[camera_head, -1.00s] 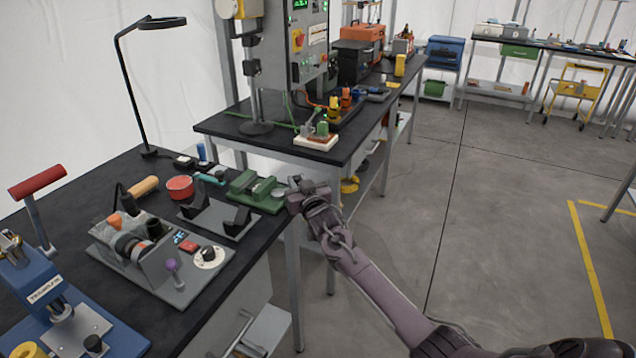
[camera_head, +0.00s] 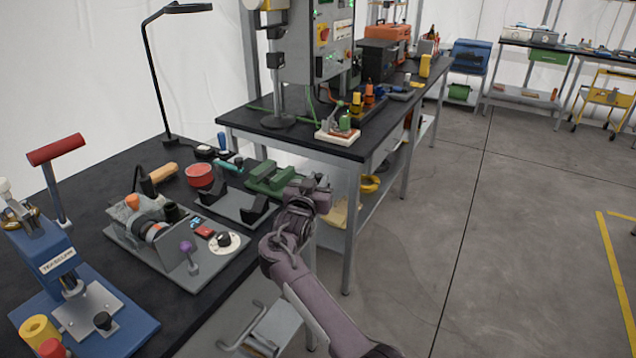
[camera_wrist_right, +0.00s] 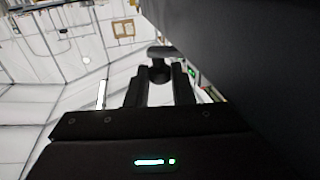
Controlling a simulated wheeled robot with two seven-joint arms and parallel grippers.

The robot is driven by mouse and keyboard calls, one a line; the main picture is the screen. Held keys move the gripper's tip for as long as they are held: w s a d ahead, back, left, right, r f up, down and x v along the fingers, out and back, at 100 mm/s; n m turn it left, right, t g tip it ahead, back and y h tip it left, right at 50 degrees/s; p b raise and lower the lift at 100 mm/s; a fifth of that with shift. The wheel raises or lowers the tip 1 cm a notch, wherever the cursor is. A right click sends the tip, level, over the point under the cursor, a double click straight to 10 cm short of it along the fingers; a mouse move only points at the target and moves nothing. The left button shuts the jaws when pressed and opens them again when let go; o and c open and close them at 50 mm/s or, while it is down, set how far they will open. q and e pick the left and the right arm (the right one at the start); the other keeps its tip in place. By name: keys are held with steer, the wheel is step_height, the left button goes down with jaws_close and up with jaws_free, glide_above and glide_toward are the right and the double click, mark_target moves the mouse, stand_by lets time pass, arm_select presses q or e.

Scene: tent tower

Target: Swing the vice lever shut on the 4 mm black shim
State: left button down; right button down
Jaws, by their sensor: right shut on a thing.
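The green vice (camera_head: 268,178) sits at the right edge of the near black bench in the head view. My right gripper (camera_head: 316,188) is at the vice's right end and hides part of it. In the right wrist view its two fingers (camera_wrist_right: 158,84) are shut on a dark rounded knob (camera_wrist_right: 159,53), which looks like the end of the vice lever. The rest of the lever is hidden behind the gripper. I cannot make out the black shim between the jaws. My left gripper is not in view.
A black bracketed fixture (camera_head: 232,203) and a grey plate with a motor-like device (camera_head: 150,232) stand left of the vice. A red bowl (camera_head: 199,175), a lamp (camera_head: 150,70) and a blue press (camera_head: 60,270) are on the same bench. Open floor lies to the right.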

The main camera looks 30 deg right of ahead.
stand_by(0.4)
steer(key=c, duration=1.3)
jaws_free()
steer(key=shift+o, duration=0.2)
steer(key=v, duration=0.8)
steer(key=shift+w, duration=0.1)
